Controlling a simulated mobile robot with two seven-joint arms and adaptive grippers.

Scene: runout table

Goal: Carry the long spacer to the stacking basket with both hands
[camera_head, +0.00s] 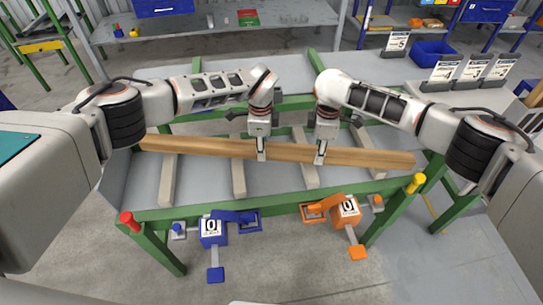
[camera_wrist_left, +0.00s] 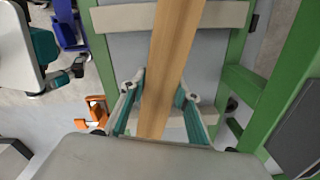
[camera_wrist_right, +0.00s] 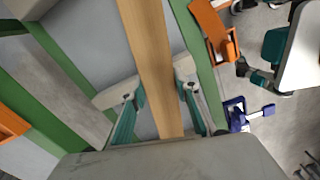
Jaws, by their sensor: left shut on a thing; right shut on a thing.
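The long spacer (camera_head: 205,147) is a pale brown wooden bar lying crosswise over a green-framed grey structure. My left gripper (camera_head: 261,152) is shut on it left of its middle; my right gripper (camera_head: 321,154) is shut on it right of its middle, a short way off. In the left wrist view the spacer (camera_wrist_left: 175,60) runs between the two fingers, and in the right wrist view the spacer (camera_wrist_right: 151,50) does the same. I cannot tell whether it touches the pale crossbars below. I cannot single out the stacking basket with certainty.
The green frame (camera_head: 290,203) has a red-capped post (camera_head: 128,219) and a yellow-capped post (camera_head: 415,184). Blue (camera_head: 213,232) and orange (camera_head: 346,212) clamp-like stops are at its front. Pale crossbars (camera_head: 168,182) lie across it. Behind stand a grey bench (camera_head: 300,17), a blue bin (camera_head: 432,53) and numbered signs.

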